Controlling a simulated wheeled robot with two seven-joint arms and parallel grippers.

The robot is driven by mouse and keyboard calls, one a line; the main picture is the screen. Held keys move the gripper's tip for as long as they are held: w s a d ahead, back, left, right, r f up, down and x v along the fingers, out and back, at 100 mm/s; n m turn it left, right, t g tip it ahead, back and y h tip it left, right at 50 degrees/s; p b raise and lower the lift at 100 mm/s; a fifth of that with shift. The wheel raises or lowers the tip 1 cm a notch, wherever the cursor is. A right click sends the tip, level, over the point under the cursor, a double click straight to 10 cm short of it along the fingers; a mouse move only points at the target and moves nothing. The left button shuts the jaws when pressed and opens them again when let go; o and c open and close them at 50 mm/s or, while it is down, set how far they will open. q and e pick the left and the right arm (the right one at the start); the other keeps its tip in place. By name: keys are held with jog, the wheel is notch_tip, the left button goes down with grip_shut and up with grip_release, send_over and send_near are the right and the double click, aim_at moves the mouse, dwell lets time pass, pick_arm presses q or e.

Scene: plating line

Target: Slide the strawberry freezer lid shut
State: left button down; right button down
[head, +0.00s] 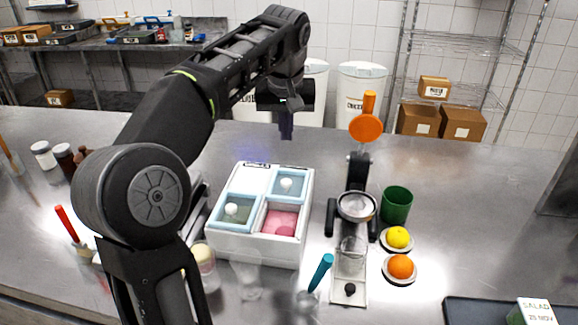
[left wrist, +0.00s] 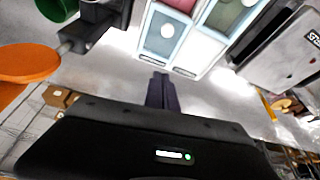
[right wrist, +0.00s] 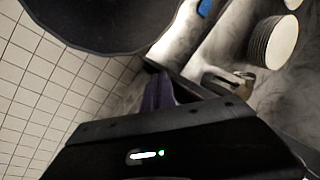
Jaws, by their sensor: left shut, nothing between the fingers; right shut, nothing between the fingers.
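The white freezer box (head: 225,242) stands on the steel counter, left of centre in the head view. Its front right compartment is uncovered and shows pink strawberry ice cream (head: 281,222). A blue-framed lid with a white knob (head: 287,184) lies behind it at the back right; it also shows in the left wrist view (left wrist: 166,31). A second knobbed lid (head: 233,209) covers the front left. My left gripper (head: 286,134) is shut and empty, pointing down behind the freezer, apart from the lids. My right gripper (right wrist: 158,93) is shut and empty, seen only in its wrist view.
A citrus press (head: 357,205) with an orange-tipped handle stands right of the freezer, with a green cup (head: 397,204), a lemon (head: 398,238) and an orange (head: 400,266). Clear glasses and a teal-handled scoop (head: 321,272) stand in front. The counter behind the freezer is clear.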

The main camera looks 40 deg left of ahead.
pick_arm(q)
send_over(287, 177)
notch_tip(287, 177, down, 9)
jog(key=shift+r, duration=0.15)
jog(key=s+d, duration=0.1)
jog(key=s+d+f, duration=0.1)
jog(key=shift+s+f+p, duration=0.1)
jog(key=shift+s+p, duration=0.2)
jog(key=shift+p, duration=0.05)
jog(key=shift+f, duration=0.15)
jog(key=shift+s+d, duration=0.1)
